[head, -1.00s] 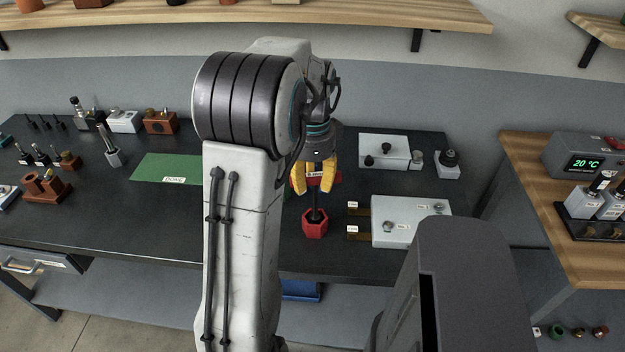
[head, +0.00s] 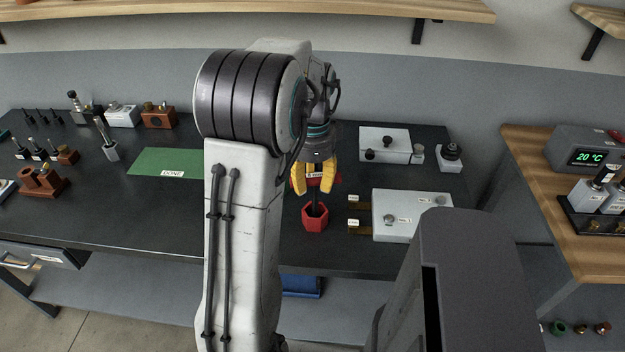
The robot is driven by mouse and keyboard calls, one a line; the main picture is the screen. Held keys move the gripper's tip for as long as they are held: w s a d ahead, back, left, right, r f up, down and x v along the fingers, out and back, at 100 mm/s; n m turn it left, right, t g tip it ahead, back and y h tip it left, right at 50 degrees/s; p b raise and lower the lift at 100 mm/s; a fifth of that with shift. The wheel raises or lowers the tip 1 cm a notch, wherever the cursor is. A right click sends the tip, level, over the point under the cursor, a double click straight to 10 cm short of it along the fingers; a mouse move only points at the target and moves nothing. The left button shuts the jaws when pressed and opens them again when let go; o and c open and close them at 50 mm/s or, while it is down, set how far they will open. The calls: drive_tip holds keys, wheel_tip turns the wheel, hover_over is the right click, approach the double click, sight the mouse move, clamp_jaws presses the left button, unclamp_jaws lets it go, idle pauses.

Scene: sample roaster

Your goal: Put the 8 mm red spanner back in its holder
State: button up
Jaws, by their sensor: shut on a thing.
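My gripper (head: 315,188), with yellow fingers, points down over the dark bench and is shut on the red spanner (head: 323,178), which has a small white label I cannot read. The fingers hide part of its red head. Its thin dark shaft hangs upright below the fingers. A red six-sided holder (head: 315,222) with a dark opening stands on the bench directly under the gripper. The lower end of the shaft is at the holder's opening; I cannot tell whether it is inside or just above it.
A grey-white box (head: 408,229) with two brown labelled tabs stands close to the holder's right. Another pale box (head: 385,140) stands behind. A green mat (head: 160,160) marked DONE lies left of my arm. Several small tools stand at the far left.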

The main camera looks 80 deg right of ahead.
drive_tip(key=shift+f, duration=0.15)
drive_tip(key=o, duration=1.2)
drive_tip(key=shift+o, duration=0.2)
wheel_tip(320, 180, up, 12)
drive_tip(key=shift+d, duration=0.2)
